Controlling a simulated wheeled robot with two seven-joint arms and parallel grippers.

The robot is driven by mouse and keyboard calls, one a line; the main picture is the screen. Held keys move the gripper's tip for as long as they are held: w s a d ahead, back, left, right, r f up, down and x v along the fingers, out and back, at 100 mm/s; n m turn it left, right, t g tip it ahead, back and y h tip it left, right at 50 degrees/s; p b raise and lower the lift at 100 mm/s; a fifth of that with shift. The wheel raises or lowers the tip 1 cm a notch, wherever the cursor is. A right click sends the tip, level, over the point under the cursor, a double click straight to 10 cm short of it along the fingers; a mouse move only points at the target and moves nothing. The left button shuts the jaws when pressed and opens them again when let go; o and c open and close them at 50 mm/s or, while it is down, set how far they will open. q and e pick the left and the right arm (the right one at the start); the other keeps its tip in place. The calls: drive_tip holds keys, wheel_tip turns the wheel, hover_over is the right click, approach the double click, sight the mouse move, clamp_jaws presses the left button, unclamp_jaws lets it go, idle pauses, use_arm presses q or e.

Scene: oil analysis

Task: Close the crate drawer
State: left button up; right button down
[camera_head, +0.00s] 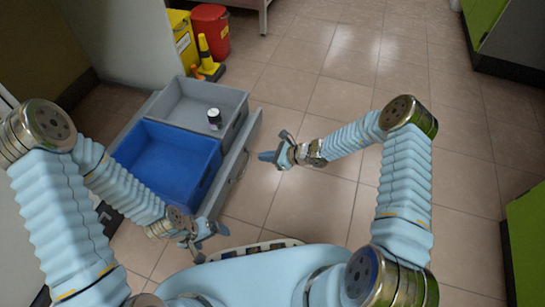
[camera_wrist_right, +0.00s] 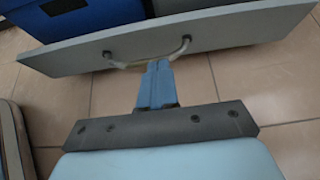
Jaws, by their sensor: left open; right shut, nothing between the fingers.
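The crate drawer stands open, pulled out from a cabinet, with its long grey front panel (camera_head: 250,140) facing my right arm. A curved metal handle (camera_wrist_right: 147,55) is fixed to that panel. The drawer holds a blue crate (camera_head: 168,140) and a grey crate (camera_head: 233,100). My right gripper (camera_head: 266,157) is shut and empty just outside the panel. In the right wrist view its fingertips (camera_wrist_right: 157,68) are at the handle's middle; whether they touch it I cannot tell. My left gripper (camera_head: 210,243) is open and empty, near the drawer's front lower end.
Behind the drawer are a red bin (camera_head: 210,30), a yellow bin (camera_head: 184,40) and a yellow-and-black object (camera_head: 206,60). Tiled floor (camera_head: 300,95) is clear to the right. Green cabinets stand at the right edge.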

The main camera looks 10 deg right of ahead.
sight(239, 155)
drive_tip(key=x, duration=0.2)
drive_tip(key=r+b+x, duration=0.1)
drive_tip(key=x, duration=0.4)
drive_tip(key=shift+w+a+r, duration=0.15)
drive_tip(key=shift+w+a, duration=0.05)
drive_tip(key=shift+a, duration=0.15)
drive_tip(key=shift+w+a, duration=0.2)
drive_tip(key=shift+a, duration=0.15)
